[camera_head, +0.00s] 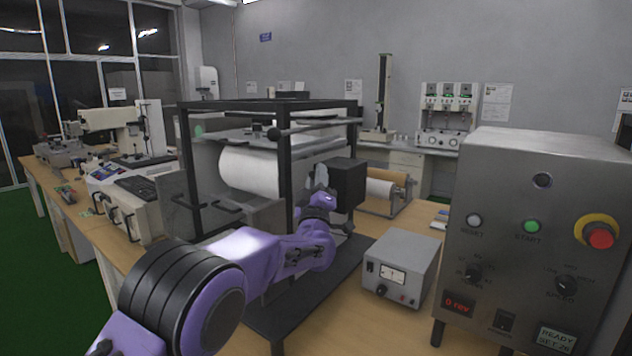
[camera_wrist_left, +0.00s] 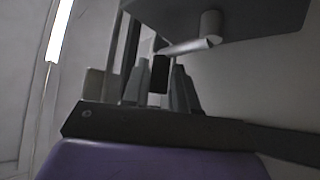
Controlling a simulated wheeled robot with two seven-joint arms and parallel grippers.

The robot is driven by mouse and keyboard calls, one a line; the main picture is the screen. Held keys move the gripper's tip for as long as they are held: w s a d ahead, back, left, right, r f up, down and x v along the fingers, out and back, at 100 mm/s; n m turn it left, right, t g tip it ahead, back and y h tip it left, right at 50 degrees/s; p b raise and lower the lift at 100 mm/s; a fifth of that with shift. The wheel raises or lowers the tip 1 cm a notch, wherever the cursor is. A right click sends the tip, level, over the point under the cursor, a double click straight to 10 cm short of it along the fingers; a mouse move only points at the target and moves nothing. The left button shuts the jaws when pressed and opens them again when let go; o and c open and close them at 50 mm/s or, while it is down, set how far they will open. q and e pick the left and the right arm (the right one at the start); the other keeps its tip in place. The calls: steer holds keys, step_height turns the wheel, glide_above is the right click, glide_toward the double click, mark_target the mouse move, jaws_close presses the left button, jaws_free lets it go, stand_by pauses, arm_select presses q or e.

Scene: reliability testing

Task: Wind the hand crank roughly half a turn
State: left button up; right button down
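The test machine (camera_head: 283,160) is a black open frame around a large white roll (camera_head: 250,168), with a dark box (camera_head: 346,183) on its right side. My left arm reaches to this box, and my left gripper (camera_head: 325,197) is beside it. In the left wrist view, a pale metal rod (camera_wrist_left: 190,46) runs from a stub under a dark flat surface to a black grip (camera_wrist_left: 160,74), which looks like the crank's handle. My left gripper's fingers (camera_wrist_left: 161,82) stand on both sides of this grip. Whether both touch it is unclear. My right gripper is not in view.
A small grey meter box (camera_head: 398,268) stands on the wooden bench right of the machine. A large steel control panel (camera_head: 520,240) with buttons and a red emergency knob stands farther right. A smaller roll stand (camera_head: 385,190) is behind. Another instrument (camera_head: 125,175) is at left.

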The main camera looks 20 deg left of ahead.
arm_select(q)
steer(key=shift+s+d+f, duration=0.1)
steer(key=shift+f, duration=0.1)
steer(key=b+v, duration=0.3)
steer(key=v, duration=0.7)
